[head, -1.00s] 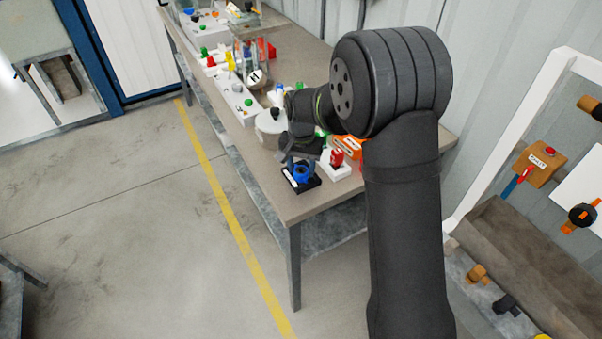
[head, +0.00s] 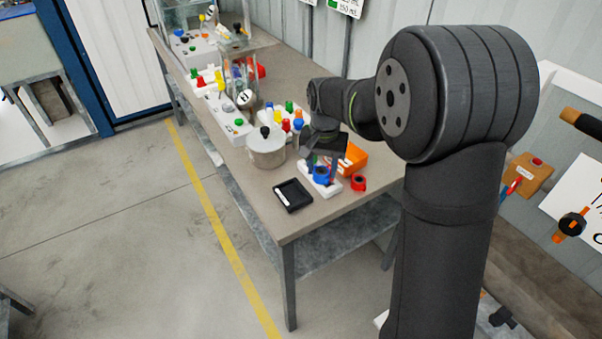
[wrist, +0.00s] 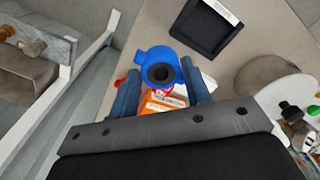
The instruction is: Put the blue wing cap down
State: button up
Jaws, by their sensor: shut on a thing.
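The blue wing cap (head: 321,174) is held in my gripper (head: 322,160). In the wrist view the blue wing cap (wrist: 148,55) sits between the two blue-grey fingers of my gripper (wrist: 158,82), its round dark opening facing the camera. In the head view it appears over or in front of a white block (head: 332,189) near the table's front end. I cannot tell whether it touches the block. A shallow black tray (head: 293,195) with a white label strip lies empty to its left; it also shows in the wrist view (wrist: 205,28).
A red ring-shaped part (head: 358,183) lies just right of the white block. An orange box (head: 353,158) stands behind. A metal pot (head: 266,150) and several coloured caps stand farther back on the table (head: 325,213). The front corner is clear.

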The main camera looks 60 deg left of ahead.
jog(key=w+r+n, duration=0.1)
jog(key=w+r, duration=0.1)
jog(key=w, duration=2)
send_over(345, 161)
jog(key=f, duration=0.6)
jog(key=shift+w+d+f, duration=0.15)
jog(key=shift+d+f, duration=0.1)
jog(key=shift+d, duration=0.15)
jog(key=shift+a+f, duration=0.3)
jog(key=shift+f, duration=1.9)
jog(key=shift+f, duration=0.15)
jog(key=o, duration=1)
